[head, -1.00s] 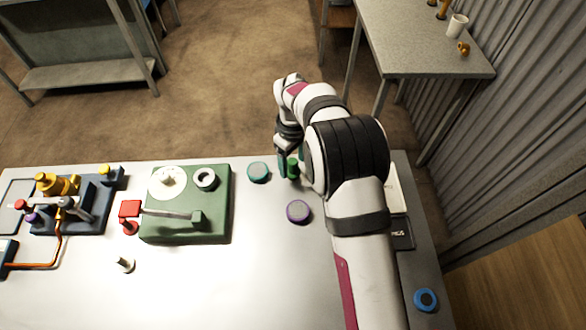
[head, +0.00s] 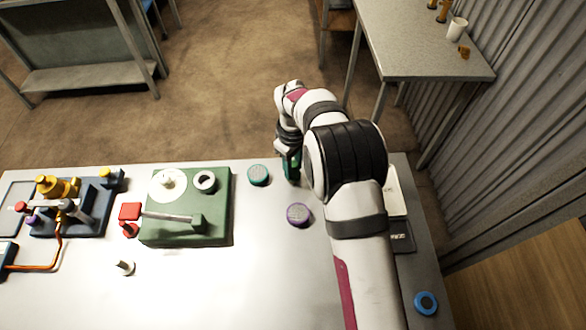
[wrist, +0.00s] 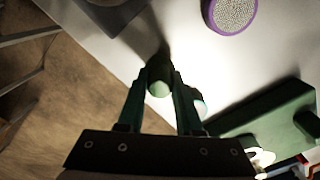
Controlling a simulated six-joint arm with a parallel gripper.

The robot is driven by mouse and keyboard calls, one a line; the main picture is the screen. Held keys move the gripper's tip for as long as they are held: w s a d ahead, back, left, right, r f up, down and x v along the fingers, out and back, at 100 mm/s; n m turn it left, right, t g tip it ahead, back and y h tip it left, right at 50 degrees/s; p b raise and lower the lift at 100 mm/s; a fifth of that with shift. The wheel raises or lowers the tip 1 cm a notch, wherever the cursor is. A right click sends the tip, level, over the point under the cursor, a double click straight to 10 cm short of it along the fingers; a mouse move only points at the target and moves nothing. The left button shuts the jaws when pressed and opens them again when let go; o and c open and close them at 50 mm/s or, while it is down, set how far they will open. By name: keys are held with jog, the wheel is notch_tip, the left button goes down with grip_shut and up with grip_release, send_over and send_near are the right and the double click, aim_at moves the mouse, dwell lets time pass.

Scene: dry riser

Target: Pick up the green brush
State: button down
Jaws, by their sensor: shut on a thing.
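The green brush shows in the wrist view as a dark green rounded cylinder (wrist: 159,86) between the two fingertips. My gripper (wrist: 160,74) is shut on it, with a green finger on each side. In the head view my gripper (head: 291,166) points down at the far edge of the table, to the right of a teal round piece (head: 258,175). There the fingers and my arm hide most of the brush. I cannot tell whether the brush touches the table.
A purple-rimmed disc (head: 298,214) lies nearer on the table (head: 270,280). A green block with a lever (head: 222,215) stands to the left, beside a red piece (head: 130,210). A blue ring (head: 426,302) lies at the near right. The middle front is clear.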

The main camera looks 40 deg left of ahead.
aim_at(295, 164)
jog(key=r, duration=0.4)
jog(key=shift+w+d+r, duration=0.1)
jog(key=shift+d+r, duration=0.15)
jog(key=w+d+r, duration=0.7)
jog(key=r, duration=0.1)
jog(key=f, duration=0.5)
jog(key=d+f, duration=0.1)
jog(key=f, duration=0.2)
jog(key=shift+s+d+f, duration=0.1)
jog(key=shift+w+d, duration=0.2)
jog(key=shift+d, duration=2.4)
jog(key=shift+s+a, duration=0.15)
jog(key=shift+a, duration=1.45)
jog(key=shift+s+a, duration=0.1)
jog(key=shift+a, duration=1.45)
notch_tip(295, 164, up, 8)
